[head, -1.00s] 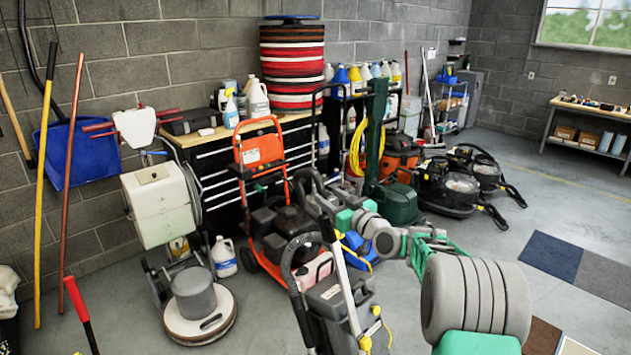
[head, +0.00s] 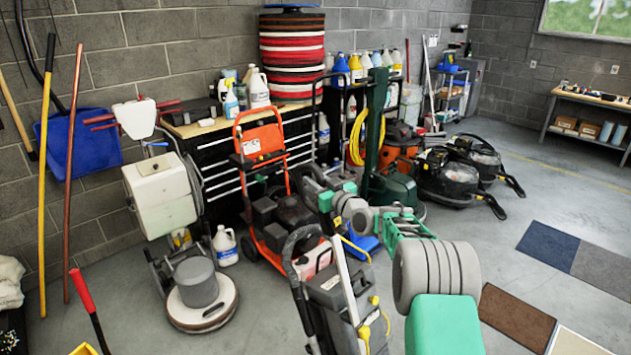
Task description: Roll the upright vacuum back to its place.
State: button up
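A dark grey upright machine (head: 341,295) with a black hose loop, a pale tube and yellow parts stands in the foreground, its bottom cut off by the frame; it looks like the upright vacuum, but I cannot be sure. My arm reaches in from the lower right.
A floor polisher (head: 203,305) stands at left. A green upright machine (head: 377,120) and black floor machines (head: 450,180) stand behind my arm. A black drawer cabinet (head: 221,165) lines the wall. Flat mats (head: 548,250) lie on the right floor, with bare concrete around them.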

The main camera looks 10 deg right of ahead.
grip_shut()
dwell(1.0)
